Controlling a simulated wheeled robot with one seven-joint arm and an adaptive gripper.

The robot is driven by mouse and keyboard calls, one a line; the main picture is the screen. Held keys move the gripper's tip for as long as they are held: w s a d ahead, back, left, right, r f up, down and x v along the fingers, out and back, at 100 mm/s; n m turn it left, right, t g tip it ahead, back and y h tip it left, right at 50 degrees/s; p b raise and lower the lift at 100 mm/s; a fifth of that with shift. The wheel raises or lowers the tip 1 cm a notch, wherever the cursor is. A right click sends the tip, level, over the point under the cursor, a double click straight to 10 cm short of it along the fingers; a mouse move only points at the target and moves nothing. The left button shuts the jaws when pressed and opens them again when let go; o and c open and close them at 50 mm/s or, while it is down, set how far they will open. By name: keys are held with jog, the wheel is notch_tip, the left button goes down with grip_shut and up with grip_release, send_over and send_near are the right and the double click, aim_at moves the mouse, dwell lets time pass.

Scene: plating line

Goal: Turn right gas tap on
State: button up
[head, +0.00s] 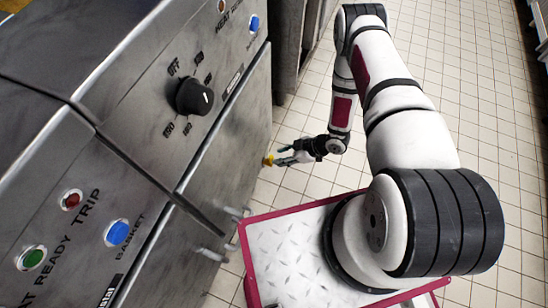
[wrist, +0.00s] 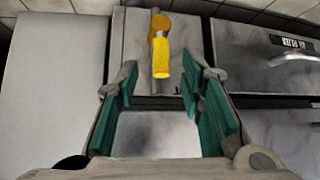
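A gas tap with a yellow-orange handle (wrist: 161,60) shows at the top middle of the wrist view, on a grey metal panel. Its round head is at the top and the lever points down in the picture. In the head view the tap (head: 268,160) is a small yellow spot low on the front of the steel unit. My gripper (wrist: 160,88) is open and empty, with green pads on either side of the lever's line. In the head view my gripper (head: 290,158) points left at the tap, close to it. I cannot tell whether the lever lies between the pads.
The steel unit carries a black dial (head: 194,97), a blue button (head: 118,233), a green button (head: 32,257) and a red button (head: 71,200). Metal handles (head: 212,254) stick out below.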

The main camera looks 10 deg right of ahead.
jog(key=v, duration=0.6)
dwell(0.4)
